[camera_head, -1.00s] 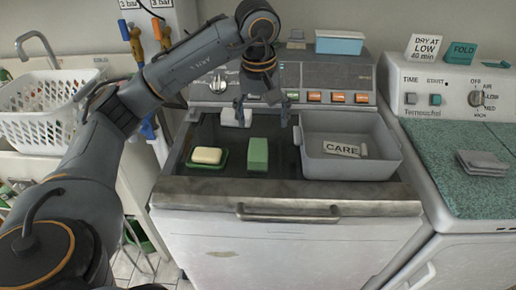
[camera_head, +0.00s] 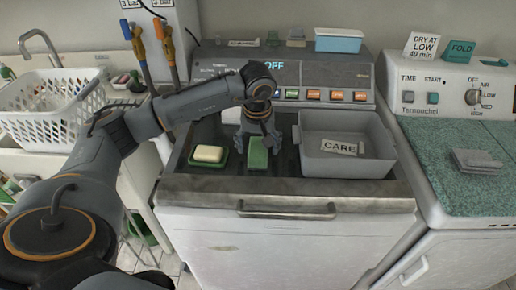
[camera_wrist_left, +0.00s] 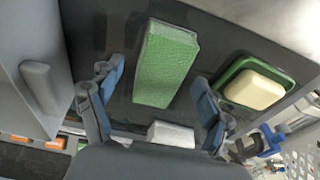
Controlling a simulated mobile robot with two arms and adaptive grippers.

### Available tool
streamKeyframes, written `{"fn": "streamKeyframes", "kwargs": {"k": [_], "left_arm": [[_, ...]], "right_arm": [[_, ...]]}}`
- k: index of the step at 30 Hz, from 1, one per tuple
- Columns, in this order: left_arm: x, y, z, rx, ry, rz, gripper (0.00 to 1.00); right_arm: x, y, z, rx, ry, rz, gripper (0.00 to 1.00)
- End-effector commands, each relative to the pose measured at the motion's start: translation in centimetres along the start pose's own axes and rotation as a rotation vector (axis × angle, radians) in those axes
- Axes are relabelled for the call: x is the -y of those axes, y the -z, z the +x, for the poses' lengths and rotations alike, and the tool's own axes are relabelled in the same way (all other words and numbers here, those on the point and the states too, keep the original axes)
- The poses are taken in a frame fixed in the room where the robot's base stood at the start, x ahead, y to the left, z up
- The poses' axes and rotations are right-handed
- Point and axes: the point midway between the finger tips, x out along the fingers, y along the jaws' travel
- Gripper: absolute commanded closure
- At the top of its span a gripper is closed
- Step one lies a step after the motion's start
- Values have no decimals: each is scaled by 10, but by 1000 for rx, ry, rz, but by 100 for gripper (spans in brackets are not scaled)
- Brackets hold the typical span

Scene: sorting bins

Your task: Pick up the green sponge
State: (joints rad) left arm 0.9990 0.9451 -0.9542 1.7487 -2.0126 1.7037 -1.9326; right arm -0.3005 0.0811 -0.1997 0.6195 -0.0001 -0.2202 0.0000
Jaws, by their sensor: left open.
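The green sponge (camera_head: 257,158) is a block on the dark top of the washer, between the soap dish and the grey bin. In the left wrist view the sponge (camera_wrist_left: 166,64) lies ahead, between the lines of the two fingers. My left gripper (camera_head: 258,146) is open, above and just behind the sponge in the head view. Its fingers (camera_wrist_left: 157,100) stand apart on either side of the sponge's near end in the wrist view. I cannot tell whether they touch it. My right gripper is in neither view.
A green dish (camera_head: 195,164) with cream soap (camera_head: 208,153) sits left of the sponge. A grey bin (camera_head: 345,168) labelled CARE stands close on the right. A white block (camera_wrist_left: 171,134) lies behind the sponge. A white basket (camera_head: 60,135) is at far left.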

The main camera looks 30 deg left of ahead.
Motion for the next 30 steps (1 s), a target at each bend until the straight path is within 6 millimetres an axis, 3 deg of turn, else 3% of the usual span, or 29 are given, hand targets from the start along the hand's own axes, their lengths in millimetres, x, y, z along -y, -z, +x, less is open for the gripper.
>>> {"fn": "streamKeyframes", "kwargs": {"k": [4, 10, 18, 30], "left_arm": [[0, 0, 12, 1, 0, 0, 22], [0, 0, 13, 0, -1, 1, 22], [0, 0, 13, 0, -1, 1, 70], [0, 0, 10, -1, -2, 0, 71]], "right_arm": [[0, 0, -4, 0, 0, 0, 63], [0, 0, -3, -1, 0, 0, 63], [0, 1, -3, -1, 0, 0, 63], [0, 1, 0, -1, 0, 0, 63]]}}
